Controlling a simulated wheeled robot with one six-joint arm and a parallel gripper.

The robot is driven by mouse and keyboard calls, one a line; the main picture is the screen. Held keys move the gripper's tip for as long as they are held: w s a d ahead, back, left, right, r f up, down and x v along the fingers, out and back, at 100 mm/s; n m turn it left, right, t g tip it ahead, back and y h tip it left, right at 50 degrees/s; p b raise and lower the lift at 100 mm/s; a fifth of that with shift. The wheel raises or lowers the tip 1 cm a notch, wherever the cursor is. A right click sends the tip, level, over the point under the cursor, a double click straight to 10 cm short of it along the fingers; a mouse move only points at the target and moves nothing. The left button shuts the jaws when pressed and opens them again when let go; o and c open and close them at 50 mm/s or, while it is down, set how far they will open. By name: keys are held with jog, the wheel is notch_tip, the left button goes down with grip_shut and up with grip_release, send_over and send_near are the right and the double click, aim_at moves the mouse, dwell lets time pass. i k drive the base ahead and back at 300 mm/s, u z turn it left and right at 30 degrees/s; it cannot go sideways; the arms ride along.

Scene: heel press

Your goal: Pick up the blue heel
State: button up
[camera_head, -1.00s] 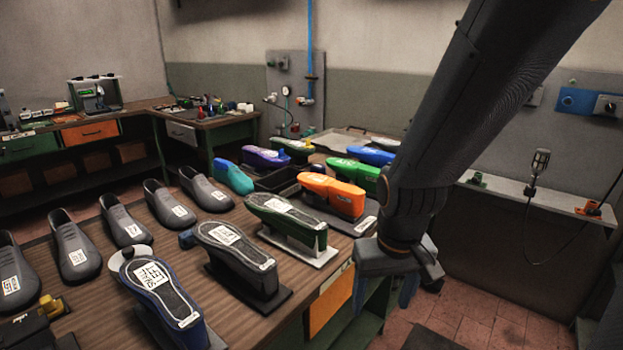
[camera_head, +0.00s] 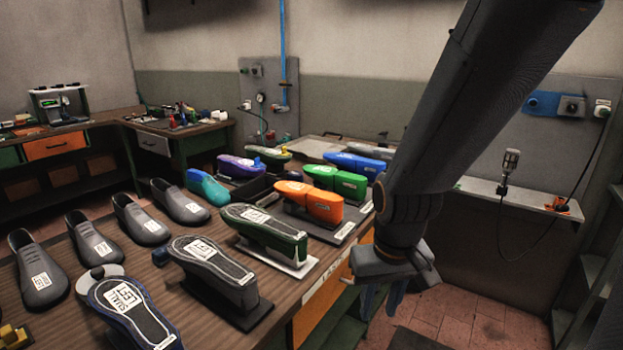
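A small dark blue block (camera_head: 160,258), which looks like the blue heel, sits on the wooden bench at the left end of a black shoe sole (camera_head: 213,265). It is partly hidden by that sole. My gripper (camera_head: 388,300) hangs at the right, beyond the bench's right edge and well away from the blue block. Its fingers are small, dark and mostly hidden by my wrist, so I cannot tell whether they are open.
Several grey shoes (camera_head: 142,219) line the bench's left side. A blue-rimmed sole (camera_head: 135,316) and a green sole (camera_head: 263,235) stand beside the black one. Orange (camera_head: 309,203) and green lasts (camera_head: 336,182) stand farther back. Floor (camera_head: 480,325) shows right of the bench.

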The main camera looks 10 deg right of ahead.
aim_at(296, 177)
jog(key=z, duration=1.5)
jog(key=i, duration=3.1)
jog(key=u, duration=2.65)
